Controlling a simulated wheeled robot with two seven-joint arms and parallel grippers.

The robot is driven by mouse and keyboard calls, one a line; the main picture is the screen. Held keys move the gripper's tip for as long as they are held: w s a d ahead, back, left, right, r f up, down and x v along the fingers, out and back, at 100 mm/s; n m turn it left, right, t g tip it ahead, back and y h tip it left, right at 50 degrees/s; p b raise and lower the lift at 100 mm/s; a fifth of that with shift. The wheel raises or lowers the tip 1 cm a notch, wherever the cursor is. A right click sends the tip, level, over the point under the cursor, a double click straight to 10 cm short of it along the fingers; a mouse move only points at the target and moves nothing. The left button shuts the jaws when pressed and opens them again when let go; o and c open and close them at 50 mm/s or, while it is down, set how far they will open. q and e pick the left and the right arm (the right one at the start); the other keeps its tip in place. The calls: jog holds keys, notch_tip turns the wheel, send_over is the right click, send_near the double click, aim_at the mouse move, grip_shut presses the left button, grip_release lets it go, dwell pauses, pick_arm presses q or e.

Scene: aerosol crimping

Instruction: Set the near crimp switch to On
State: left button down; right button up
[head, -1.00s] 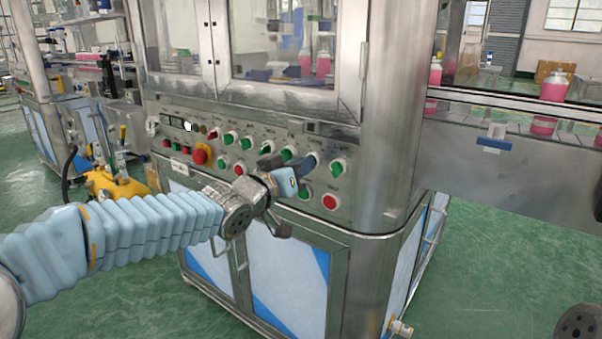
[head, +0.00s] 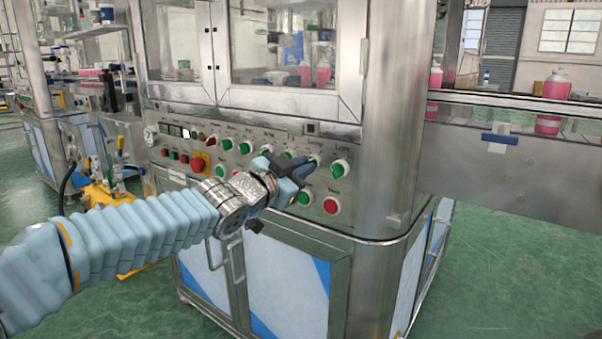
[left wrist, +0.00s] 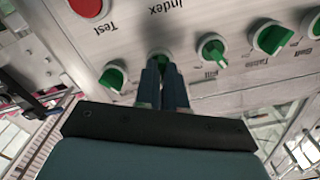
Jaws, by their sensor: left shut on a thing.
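The crimp switch is a green knob on a pale round base, in the upper row of the steel control panel (head: 262,178). My left gripper (head: 308,168) is at this knob in the head view and covers most of it. In the left wrist view, which shows the panel upside down, my left gripper (left wrist: 162,72) is shut on the crimp switch (left wrist: 158,57), with a finger on each side. Only a little green shows between the fingers, so I cannot tell its setting. My right gripper is out of view.
The light switch (head: 340,169) stands close on the right of the gripped knob. Below are a green button (head: 304,197) and the red test button (head: 330,205). A large red emergency button (head: 200,163) is further left. A steel corner post (head: 390,130) rises at right.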

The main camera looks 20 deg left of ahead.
pick_arm(q)
jog(key=shift+m, duration=0.4)
jog(key=c, duration=1.2)
grip_release()
jog(key=p+v, duration=0.4)
jog(key=v, duration=0.9)
jog(key=shift+s+a, duration=0.15)
jog(key=shift+s, duration=0.2)
